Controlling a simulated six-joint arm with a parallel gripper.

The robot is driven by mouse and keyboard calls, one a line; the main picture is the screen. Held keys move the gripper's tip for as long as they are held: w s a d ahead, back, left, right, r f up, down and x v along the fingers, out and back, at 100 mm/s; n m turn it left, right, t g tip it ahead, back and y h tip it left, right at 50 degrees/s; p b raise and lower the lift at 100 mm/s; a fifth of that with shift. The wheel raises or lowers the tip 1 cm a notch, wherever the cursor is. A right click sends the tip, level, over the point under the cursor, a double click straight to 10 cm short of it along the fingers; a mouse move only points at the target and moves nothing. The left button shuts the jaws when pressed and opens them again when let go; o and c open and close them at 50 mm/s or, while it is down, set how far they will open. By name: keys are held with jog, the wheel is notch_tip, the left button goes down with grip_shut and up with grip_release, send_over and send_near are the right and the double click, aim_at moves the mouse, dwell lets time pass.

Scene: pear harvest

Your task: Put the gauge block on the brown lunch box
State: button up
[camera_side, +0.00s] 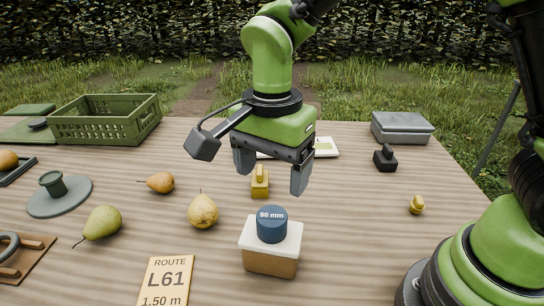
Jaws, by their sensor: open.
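The gauge block (272,225) is a short dark blue cylinder marked "50 mm". It sits upright on the white lid of the brown lunch box (270,263), near the front middle of the table. My gripper (272,175) is open and empty, with its two fingers pointing down. In the picture it is above and apart from the gauge block. A small yellow block with a handle (260,185) shows just below and between the fingers; I cannot tell its exact depth relative to them.
Pears (203,211) lie left of the lunch box, with a route card (165,281) in front. A green crate (105,120) and a grey-green disc (60,197) are further left. A grey case (402,128), a black knobbed block (385,158) and a small yellow item (417,204) are right.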

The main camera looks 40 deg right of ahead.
jog(key=shift+r, duration=1)
jog(key=s+d+r+n+t+y, duration=0.2)
jog(key=s+d+r+n+t, duration=0.5)
jog(key=s+d+r+n, duration=0.3)
jog(key=s, duration=0.3)
jog(key=shift+s+d+n, duration=0.15)
jog(key=shift+d+n, duration=0.15)
jog(key=shift+d, duration=0.05)
